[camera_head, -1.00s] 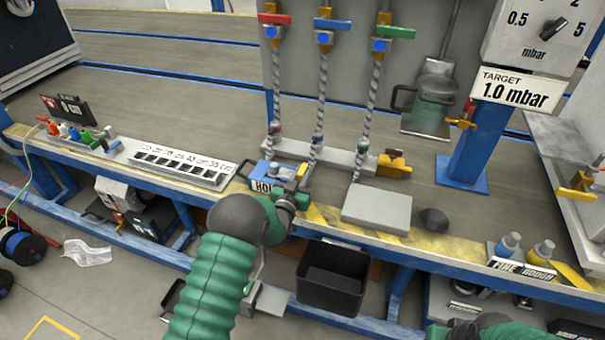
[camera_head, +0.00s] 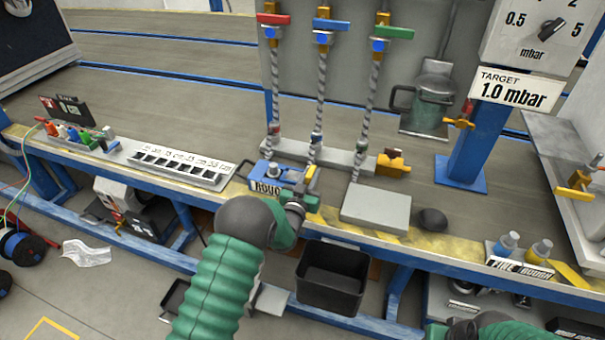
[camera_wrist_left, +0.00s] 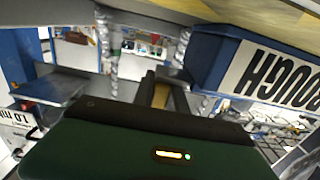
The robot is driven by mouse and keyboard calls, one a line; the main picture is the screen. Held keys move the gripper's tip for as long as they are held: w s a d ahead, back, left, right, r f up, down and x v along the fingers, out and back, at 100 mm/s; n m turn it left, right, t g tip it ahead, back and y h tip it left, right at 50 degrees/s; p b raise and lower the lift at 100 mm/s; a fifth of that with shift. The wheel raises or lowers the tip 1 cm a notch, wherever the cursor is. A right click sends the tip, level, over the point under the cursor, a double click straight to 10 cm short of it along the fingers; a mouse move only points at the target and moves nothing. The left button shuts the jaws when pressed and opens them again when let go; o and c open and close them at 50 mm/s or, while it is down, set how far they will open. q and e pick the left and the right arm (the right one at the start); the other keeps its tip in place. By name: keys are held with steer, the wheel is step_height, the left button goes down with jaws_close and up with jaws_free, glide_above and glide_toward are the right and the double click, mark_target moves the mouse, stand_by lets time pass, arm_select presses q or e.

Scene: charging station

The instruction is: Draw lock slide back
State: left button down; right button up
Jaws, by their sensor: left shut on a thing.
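A blue block (camera_head: 272,176) with a white label reading ROUGH stands at the bench's front edge in the head view. The label also shows at the right of the left wrist view (camera_wrist_left: 270,75). My left gripper (camera_head: 307,186) is at the block's right side, shut on a small piece that I take for the lock slide. In the wrist view a brass-coloured strip (camera_wrist_left: 163,97) shows between the dark fingers. The fingers and hand hide most of the held piece. My right arm shows only in part at the bottom right; its fingertips cannot be made out.
Behind the block a grey rail (camera_head: 345,158) carries several hoses. A grey box (camera_head: 377,207) and a dark knob (camera_head: 431,219) stand to the right. A black bin (camera_head: 332,277) hangs below the bench edge. A slotted tray (camera_head: 180,164) lies to the left.

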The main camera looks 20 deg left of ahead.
arm_select(q)
steer(key=shift+d, duration=0.2)
steer(key=c, duration=1.3)
jaws_free()
steer(key=shift+s, duration=0.1)
steer(key=shift+s, duration=0.3)
steer(key=s+p, duration=0.1)
steer(key=s, duration=0.4)
steer(key=s+p, duration=0.2)
steer(key=s, duration=0.3)
steer(key=s+p, duration=0.2)
steer(key=s, duration=0.4)
steer(key=shift+a, duration=0.3)
